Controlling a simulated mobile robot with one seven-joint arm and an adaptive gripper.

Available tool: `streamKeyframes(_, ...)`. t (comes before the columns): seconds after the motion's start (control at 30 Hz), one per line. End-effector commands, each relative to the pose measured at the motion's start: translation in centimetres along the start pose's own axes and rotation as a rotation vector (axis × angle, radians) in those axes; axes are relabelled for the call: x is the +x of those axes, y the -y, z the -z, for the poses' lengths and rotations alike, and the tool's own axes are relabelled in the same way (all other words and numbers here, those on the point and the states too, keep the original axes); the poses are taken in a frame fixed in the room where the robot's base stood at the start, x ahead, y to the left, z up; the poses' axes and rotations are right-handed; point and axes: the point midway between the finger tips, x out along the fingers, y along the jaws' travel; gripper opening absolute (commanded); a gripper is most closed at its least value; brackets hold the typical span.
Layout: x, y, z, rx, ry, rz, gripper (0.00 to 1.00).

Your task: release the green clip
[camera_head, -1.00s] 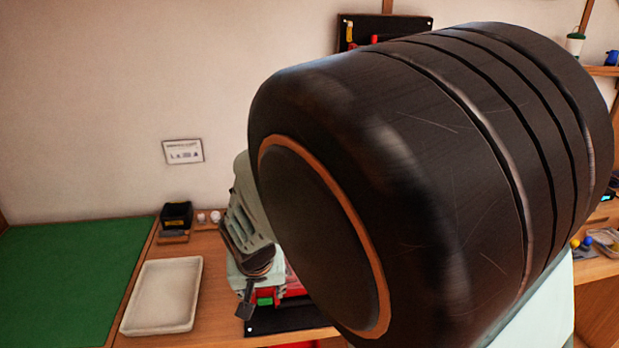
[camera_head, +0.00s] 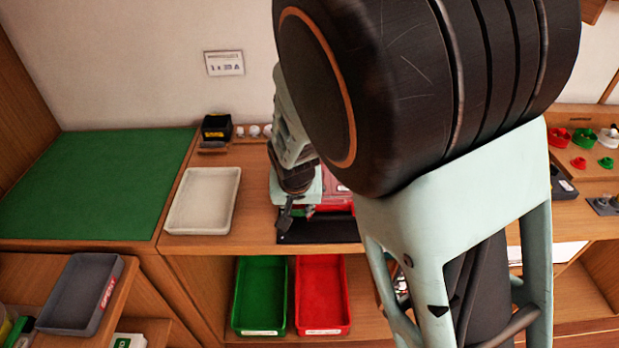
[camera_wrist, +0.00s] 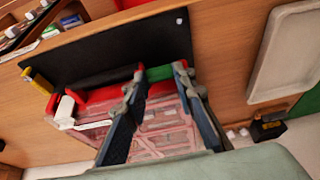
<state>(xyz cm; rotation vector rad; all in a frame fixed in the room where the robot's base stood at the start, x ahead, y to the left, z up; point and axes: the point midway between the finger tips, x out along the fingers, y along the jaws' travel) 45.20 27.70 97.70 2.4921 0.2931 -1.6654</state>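The green clip (camera_wrist: 160,73) is at the edge of a red case with a clear lid (camera_wrist: 158,118) in the wrist view. My gripper (camera_wrist: 157,76) is open, its two fingers apart, with the visible part of the green clip between the fingertips. One finger overlaps the clip's right part; I cannot tell whether either finger touches it. A white clip (camera_wrist: 66,110) stands out at the case's left side. In the head view my gripper (camera_head: 287,214) is over the case (camera_head: 335,190), which my arm mostly hides.
A black mat (camera_wrist: 120,45) lies beside the case on the wooden bench. A pale tray (camera_head: 203,200) and green mat (camera_head: 95,180) are to the left. Green (camera_head: 262,293) and red (camera_head: 322,293) bins sit below the bench. A black-and-yellow object (camera_head: 216,127) stands behind the tray.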

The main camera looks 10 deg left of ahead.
Motion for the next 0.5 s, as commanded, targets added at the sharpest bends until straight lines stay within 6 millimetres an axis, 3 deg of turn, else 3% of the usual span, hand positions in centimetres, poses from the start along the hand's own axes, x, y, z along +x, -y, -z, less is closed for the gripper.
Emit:
streamKeyframes(0.1, -0.01, 0.00, 0.00, 0.000, 0.000, 0.000, 0.00)
streamKeyframes(0.5, 0.18, 0.06, -0.82, -0.005, -0.095, -0.002, 0.00)
